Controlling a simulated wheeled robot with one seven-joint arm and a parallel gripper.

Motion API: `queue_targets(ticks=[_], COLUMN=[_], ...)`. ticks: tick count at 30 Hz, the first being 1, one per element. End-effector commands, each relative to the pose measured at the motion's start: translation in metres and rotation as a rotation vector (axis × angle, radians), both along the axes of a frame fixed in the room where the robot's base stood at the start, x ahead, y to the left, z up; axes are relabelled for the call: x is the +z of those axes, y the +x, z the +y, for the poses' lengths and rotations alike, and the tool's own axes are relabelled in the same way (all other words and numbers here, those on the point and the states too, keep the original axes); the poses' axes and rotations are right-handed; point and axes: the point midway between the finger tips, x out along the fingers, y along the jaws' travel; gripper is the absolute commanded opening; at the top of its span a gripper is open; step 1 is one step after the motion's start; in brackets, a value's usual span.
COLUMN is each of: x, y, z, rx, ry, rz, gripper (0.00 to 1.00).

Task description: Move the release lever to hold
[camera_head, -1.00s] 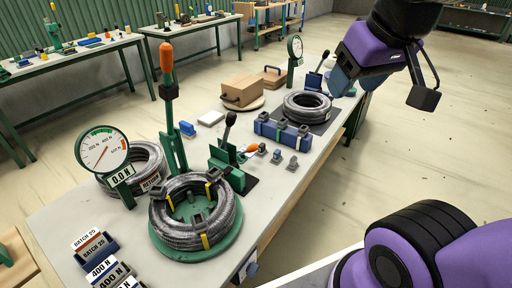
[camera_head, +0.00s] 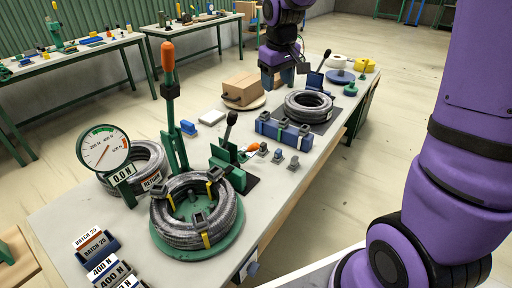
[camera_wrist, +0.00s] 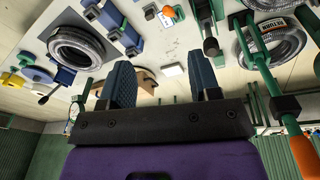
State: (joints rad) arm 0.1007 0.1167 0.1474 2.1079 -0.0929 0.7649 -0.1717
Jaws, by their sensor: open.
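A tall green lever with an orange grip (camera_head: 167,70) stands upright behind the front hose coil (camera_head: 195,215); it also shows at the lower right in the wrist view (camera_wrist: 303,155). Another black lever (camera_head: 325,58) stands by the far coil (camera_head: 308,105). No label shows which is the release lever. My gripper (camera_head: 277,82) is open above the far part of the bench; its blue fingers (camera_wrist: 162,85) are apart and empty in the wrist view.
A round gauge (camera_head: 103,148) reading 0.0 N stands at front left. A cardboard box (camera_head: 243,88), a blue clamp bar (camera_head: 283,134) and several small grey fittings (camera_head: 278,156) are on the bench (camera_head: 110,215). Batch blocks (camera_head: 95,245) lie at the front left edge.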

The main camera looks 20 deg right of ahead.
Motion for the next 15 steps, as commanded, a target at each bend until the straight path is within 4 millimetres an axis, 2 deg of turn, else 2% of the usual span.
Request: queue_targets(ticks=[1, 6, 15], x=[-0.015, -0.062, -0.156], y=[0.013, 0.050, 0.101], z=[0.000, 0.002, 0.006], rx=[0.012, 0.055, 0.123], ry=[0.003, 0.017, 0.058], rz=[0.020, 0.070, 0.148], gripper=[0.57, 0.57, 0.57])
